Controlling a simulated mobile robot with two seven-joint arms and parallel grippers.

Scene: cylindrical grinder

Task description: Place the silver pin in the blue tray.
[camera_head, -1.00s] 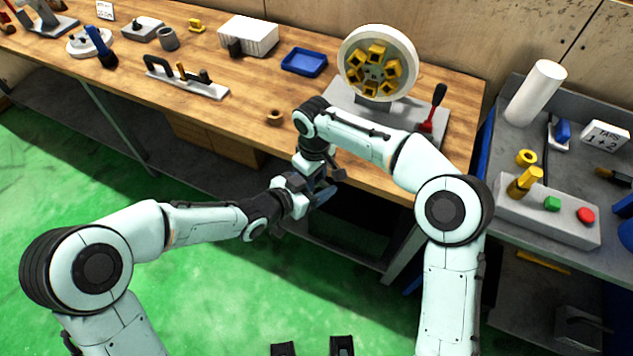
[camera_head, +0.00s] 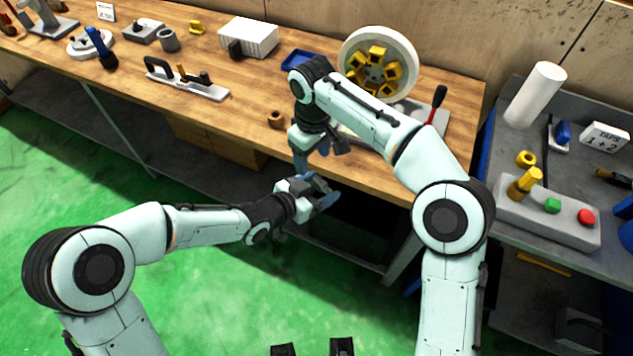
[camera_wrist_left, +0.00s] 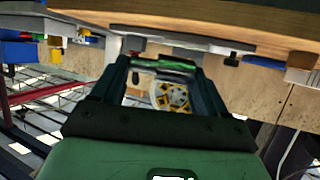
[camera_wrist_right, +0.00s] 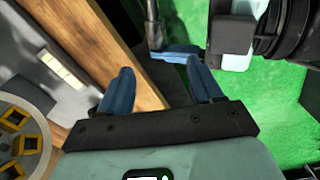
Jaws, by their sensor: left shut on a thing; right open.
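My left gripper (camera_head: 325,201) is in front of the table edge, over the floor. In the left wrist view its fingers (camera_wrist_left: 172,66) are shut on a short, shiny cylinder with green reflections, which looks like the silver pin (camera_wrist_left: 177,65). In the right wrist view a grey rod, apparently the same pin (camera_wrist_right: 153,27), stands out from the left fingers. My right gripper (camera_head: 304,160) is above the left one, near the table edge. It is open and empty in the right wrist view (camera_wrist_right: 158,82). The blue tray (camera_head: 294,60) lies at the back of the table, partly hidden by my right arm.
A grinder wheel with yellow blocks (camera_head: 404,43) stands right of the tray. A brown ring (camera_head: 276,119) sits near the table's front edge. A white ribbed block (camera_head: 250,36) is left of the tray. Bare wood (camera_head: 240,105) lies around the ring.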

